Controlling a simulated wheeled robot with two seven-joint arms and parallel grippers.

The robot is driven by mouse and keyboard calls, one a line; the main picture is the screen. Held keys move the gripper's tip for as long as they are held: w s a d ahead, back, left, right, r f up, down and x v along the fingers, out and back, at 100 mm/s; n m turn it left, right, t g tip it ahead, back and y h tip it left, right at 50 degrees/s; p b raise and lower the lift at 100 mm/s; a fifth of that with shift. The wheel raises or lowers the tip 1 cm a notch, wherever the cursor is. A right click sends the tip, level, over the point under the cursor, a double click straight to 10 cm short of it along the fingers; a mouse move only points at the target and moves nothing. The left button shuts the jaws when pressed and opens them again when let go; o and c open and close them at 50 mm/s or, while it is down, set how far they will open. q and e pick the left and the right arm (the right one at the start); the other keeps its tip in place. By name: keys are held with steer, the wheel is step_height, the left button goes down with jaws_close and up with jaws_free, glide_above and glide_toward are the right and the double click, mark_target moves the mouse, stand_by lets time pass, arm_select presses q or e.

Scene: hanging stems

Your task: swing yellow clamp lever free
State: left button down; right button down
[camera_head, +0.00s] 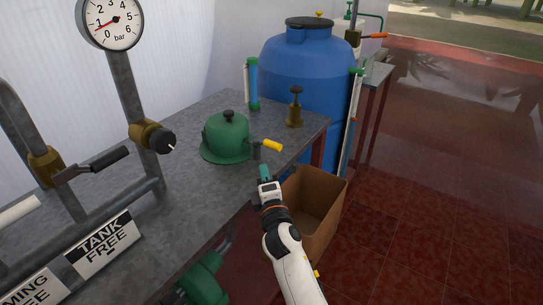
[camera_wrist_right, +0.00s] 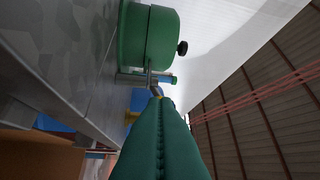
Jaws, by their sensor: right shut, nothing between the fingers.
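The yellow clamp lever (camera_head: 272,146) sticks out to the right from the side of a green domed housing (camera_head: 226,139) with a black knob on top. The housing stands on the grey bench. My right gripper (camera_head: 265,172) is shut and empty, just below the lever in the head view. Its green fingers (camera_wrist_right: 163,125) point toward the housing in the wrist view and hide part of the lever area. I cannot tell whether they touch it. My left gripper is out of view.
An open cardboard box (camera_head: 320,207) stands beside the bench, by my right arm. A blue tank (camera_head: 312,75) stands behind. A brass valve (camera_head: 295,108) and a blue-green cylinder (camera_head: 252,83) are on the bench (camera_head: 190,185). Pipes and a gauge (camera_head: 112,22) are at left.

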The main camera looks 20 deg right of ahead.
mark_target(266, 145)
steer(key=w+d, duration=0.2)
steer(key=w, duration=0.1)
steer(key=w+r+p, duration=0.1)
steer(key=shift+w+d, duration=0.25)
steer(key=shift+d, duration=0.15)
steer(key=shift+w+d, duration=0.2)
steer(key=shift+d, duration=0.1)
steer(key=shift+r, duration=0.1)
